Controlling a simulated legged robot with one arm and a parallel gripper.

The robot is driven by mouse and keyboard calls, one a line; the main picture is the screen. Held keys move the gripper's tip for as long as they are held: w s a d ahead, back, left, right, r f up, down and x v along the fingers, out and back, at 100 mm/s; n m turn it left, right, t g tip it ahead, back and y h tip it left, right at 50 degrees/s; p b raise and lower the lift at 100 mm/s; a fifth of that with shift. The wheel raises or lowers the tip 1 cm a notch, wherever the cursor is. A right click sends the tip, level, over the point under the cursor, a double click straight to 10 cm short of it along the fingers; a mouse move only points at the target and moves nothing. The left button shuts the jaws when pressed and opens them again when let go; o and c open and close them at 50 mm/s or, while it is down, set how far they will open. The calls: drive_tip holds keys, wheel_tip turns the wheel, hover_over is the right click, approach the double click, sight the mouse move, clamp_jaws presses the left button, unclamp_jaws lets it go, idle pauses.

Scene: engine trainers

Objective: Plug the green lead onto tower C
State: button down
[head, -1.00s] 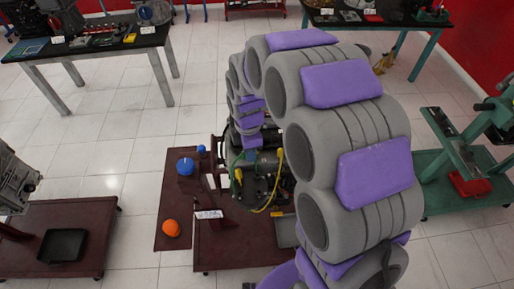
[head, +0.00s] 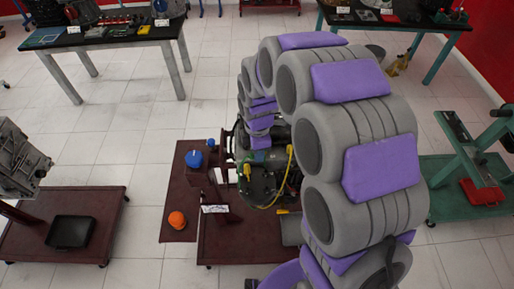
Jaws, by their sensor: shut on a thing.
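My arm arches over the engine (head: 262,190) on the dark red stand (head: 232,247). My gripper (head: 257,152) is small and dark at the arm's far end, low over the engine's back, mostly hidden by arm links and engine parts. It is shut, and a bit of green shows there, which looks like the green lead (head: 259,142). The lead's ends are too small to make out. A yellow lead (head: 272,203) loops over the engine's front, with yellow ends at left and right. I cannot tell which part is tower C; no tower letter is readable.
A blue ball (head: 194,159) and an orange ball (head: 177,219) are on the left part of the red stand. A red cart with a black tray (head: 72,232) stands left, a green stand (head: 462,190) right. Tables are behind. White floor is free between.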

drive_tip(key=shift+f+b, duration=0.7)
drive_tip(key=shift+f, duration=1.85)
drive_tip(key=shift+y, duration=0.7)
drive_tip(key=shift+d+f+g+y+b, duration=0.1)
drive_tip(key=shift+g+y+b, duration=0.3)
drive_tip(key=shift+y+b, duration=0.65)
drive_tip(key=shift+y, duration=0.45)
drive_tip(key=shift+g+y+b, duration=0.5)
drive_tip(key=shift+y+b, duration=1.2)
drive_tip(key=shift+b, duration=0.9)
drive_tip(key=shift+g+y+b, duration=0.4)
drive_tip(key=shift+y+b, duration=1.4)
drive_tip(key=shift+b, duration=1.2)
drive_tip(key=shift+g+y+b, duration=0.5)
drive_tip(key=shift+y+b, duration=1.5)
drive_tip(key=shift+b, duration=3.05)
